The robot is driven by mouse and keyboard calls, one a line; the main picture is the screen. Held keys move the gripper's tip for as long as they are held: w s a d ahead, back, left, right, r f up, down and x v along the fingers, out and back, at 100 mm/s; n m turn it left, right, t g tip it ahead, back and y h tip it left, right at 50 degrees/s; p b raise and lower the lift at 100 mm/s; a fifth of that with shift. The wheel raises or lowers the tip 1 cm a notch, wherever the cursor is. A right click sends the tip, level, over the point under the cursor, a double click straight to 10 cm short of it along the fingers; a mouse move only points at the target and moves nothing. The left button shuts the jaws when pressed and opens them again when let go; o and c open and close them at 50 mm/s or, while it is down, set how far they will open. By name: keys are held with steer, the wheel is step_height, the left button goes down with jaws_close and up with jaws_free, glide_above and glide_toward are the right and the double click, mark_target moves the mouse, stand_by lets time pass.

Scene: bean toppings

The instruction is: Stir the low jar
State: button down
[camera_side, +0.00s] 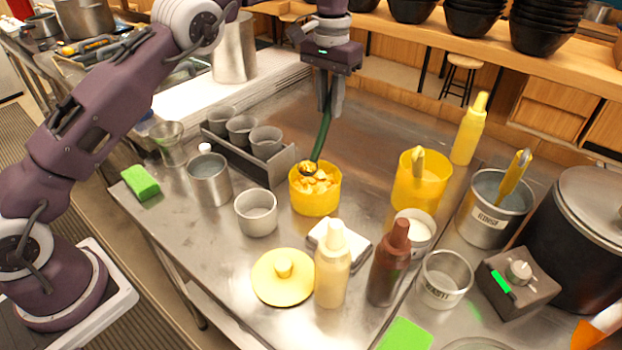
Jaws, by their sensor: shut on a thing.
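The low jar (315,199) is a short yellow pot, open at the top, with chunky yellow-orange contents heaped near its rim. My gripper (328,108) points down above it, shut on the dark green handle of a spoon (321,137). The spoon slants down to the left, and its metal bowl sits at the top of the contents, at the far side of the jar. Whether the bowl's tip is sunk into the contents is hard to tell. A yellow lid (283,279) with a knob lies on the table in front of the jar.
A taller yellow jar (421,184) with a handle stands to the right. A grey cup (256,213) and a rack (247,151) of grey cups stand left. A cream bottle (333,268) and a brown bottle (390,265) stand in front. The table behind the jar is clear.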

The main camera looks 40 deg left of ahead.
steer(key=shift+r, duration=0.15)
steer(key=s+d+r+m+h, duration=0.15)
steer(key=d+r+m, duration=0.35)
steer(key=m, duration=0.6)
steer(key=s+d+f+m+t+y, duration=0.2)
steer(key=s+f+t, duration=0.5)
steer(key=s+t, duration=0.1)
steer(key=s+d+f+m+t+y, duration=0.1)
steer(key=s+d+f+m+t, duration=0.2)
steer(key=s+f+t, duration=0.4)
steer(key=shift+s+f+t+y, duration=0.3)
steer(key=shift+s+t, duration=0.25)
steer(key=shift+t, duration=0.45)
